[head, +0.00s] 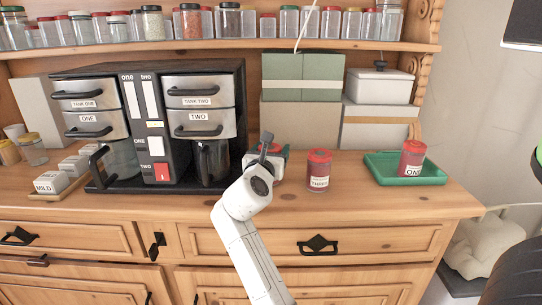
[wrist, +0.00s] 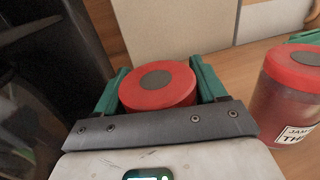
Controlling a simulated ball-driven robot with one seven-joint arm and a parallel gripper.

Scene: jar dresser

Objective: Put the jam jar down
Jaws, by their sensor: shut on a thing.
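My gripper (head: 268,158) is in front of the dresser top, just right of the coffee machine. In the wrist view its green fingers (wrist: 158,90) are shut on a red-lidded jam jar (wrist: 157,86). The jar looks upright, its lid between the fingers. My arm hides most of it in the head view, so I cannot tell whether its base touches the wood. A second red jam jar (head: 318,172), labelled THREE, stands to the right, apart from my gripper. A third jam jar (head: 411,160), labelled ONE, stands on a green tray (head: 436,176) at the right.
The coffee machine (head: 158,128) stands close on the left, with a dark carafe (head: 212,162) in it. Boxes (head: 302,122) stand behind my gripper. A shelf of jars (head: 220,45) runs above. Bare wood (head: 345,190) shows between jar THREE and the tray and along the front edge.

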